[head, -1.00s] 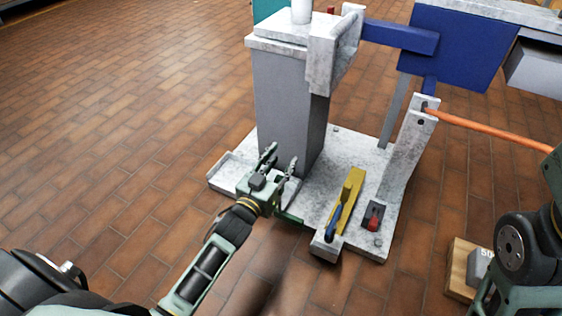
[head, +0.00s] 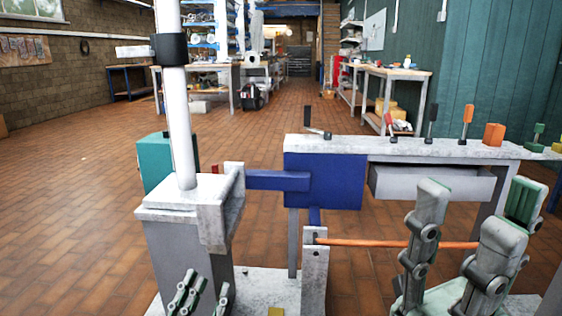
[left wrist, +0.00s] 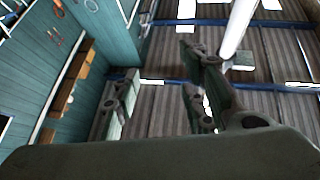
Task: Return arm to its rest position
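My left gripper (head: 203,296) is at the bottom left of the head view, in front of the grey pedestal (head: 180,262). Its fingers point up, spread apart and empty. In the left wrist view its fingers (left wrist: 160,95) are also spread, with nothing between them. My right gripper (head: 463,250) is large at the lower right of the head view, its fingers pointing up and apart. An orange bar (head: 365,243) runs behind or between those fingers; contact cannot be told. The white mast (head: 180,125) stands upright on the pedestal with a black collar (head: 168,48).
A blue box (head: 325,182) and arm join the pedestal to a grey bench (head: 440,148) bearing several tools. A white post (head: 314,272) holds the bar's left end. A teal box (head: 154,162) sits behind the mast. Open brick floor (head: 70,190) lies left.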

